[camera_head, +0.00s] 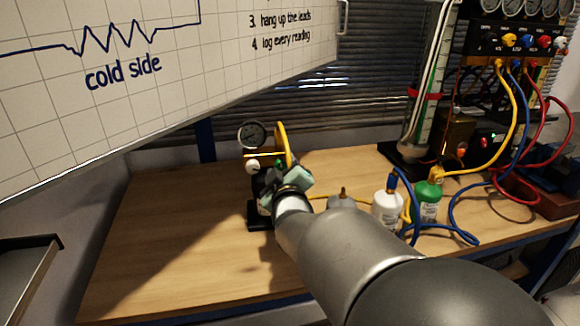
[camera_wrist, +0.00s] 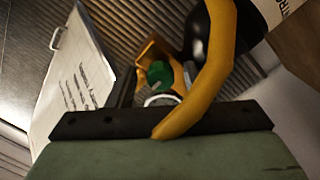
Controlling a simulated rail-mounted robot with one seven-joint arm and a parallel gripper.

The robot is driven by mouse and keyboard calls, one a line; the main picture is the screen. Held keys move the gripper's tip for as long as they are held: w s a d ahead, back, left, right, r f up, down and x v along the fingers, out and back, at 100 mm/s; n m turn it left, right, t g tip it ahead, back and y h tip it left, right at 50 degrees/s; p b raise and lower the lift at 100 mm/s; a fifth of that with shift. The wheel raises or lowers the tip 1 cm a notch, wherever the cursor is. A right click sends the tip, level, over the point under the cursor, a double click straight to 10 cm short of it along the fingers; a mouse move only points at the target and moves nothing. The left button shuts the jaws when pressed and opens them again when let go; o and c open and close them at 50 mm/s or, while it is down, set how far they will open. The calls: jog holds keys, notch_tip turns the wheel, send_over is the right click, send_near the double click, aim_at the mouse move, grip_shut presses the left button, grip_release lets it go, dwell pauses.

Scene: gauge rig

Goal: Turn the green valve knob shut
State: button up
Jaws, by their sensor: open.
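The green valve knob (camera_wrist: 159,75) shows beyond the jaw in the wrist view, small and round, in front of a yellow-orange part. In the head view only a bit of green knob (camera_head: 279,163) shows on the small gauge rig, the rest hidden by my gripper. My gripper (camera_head: 286,179) is open, right at the front of the rig. In the wrist view a grey-green block with a black bar, part of my gripper (camera_wrist: 160,125), fills the bottom edge. I cannot tell whether it touches the knob.
A yellow hose (camera_wrist: 217,75) arches close in front of the jaw. The rig carries a round dial gauge (camera_head: 252,134) and a white knob (camera_head: 252,167). White (camera_head: 387,208) and green (camera_head: 427,203) bottles and cables stand right. The wooden bench (camera_head: 170,225) is clear at left.

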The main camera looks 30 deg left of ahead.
jog(key=shift+c, duration=0.4)
jog(key=c, duration=0.9)
jog(key=shift+f+m+b, duration=0.15)
jog(key=shift+m+b, duration=0.25)
jog(key=shift+b, duration=0.1)
jog(key=m+b, duration=0.2)
jog(key=b, duration=0.1)
jog(key=shift+f+m, duration=0.1)
jog(key=shift+m, duration=0.3)
jog(key=m+b, duration=0.5)
jog(key=shift+m, duration=0.3)
jog(key=m+b, duration=0.4)
jog(key=m, duration=0.1)
jog(key=shift+r+m+b, duration=0.2)
jog(key=shift+m+b, duration=0.7)
jog(key=shift+m, duration=1)
